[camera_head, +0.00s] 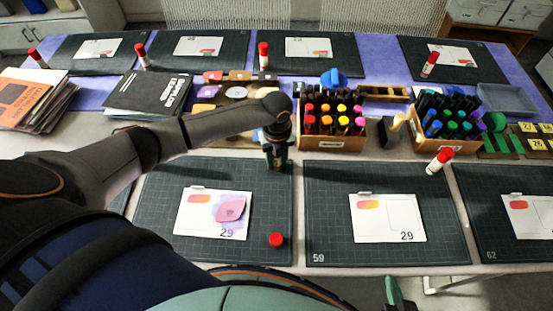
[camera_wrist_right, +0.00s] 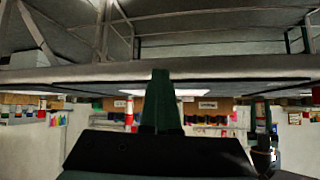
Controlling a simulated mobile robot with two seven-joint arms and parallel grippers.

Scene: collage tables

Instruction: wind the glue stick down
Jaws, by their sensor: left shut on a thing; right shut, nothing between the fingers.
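My left gripper (camera_head: 276,160) points down at the back right of the near left mat. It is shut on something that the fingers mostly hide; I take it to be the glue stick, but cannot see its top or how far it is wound. A loose red cap (camera_head: 276,240) lies on that mat's front right, right of the white card (camera_head: 213,214) with a pink-purple paper piece (camera_head: 231,209). My right gripper (camera_head: 398,292) is low at the table's front edge, away from the cap. In the right wrist view its fingers (camera_wrist_right: 160,100) are together and empty.
A capped glue stick (camera_head: 439,161) stands at the middle mat's back right. Marker crates (camera_head: 333,143) stand behind the mats. A black book (camera_head: 148,95) and paper stack (camera_head: 37,100) lie at the left. The middle mat (camera_head: 325,215) has bare room.

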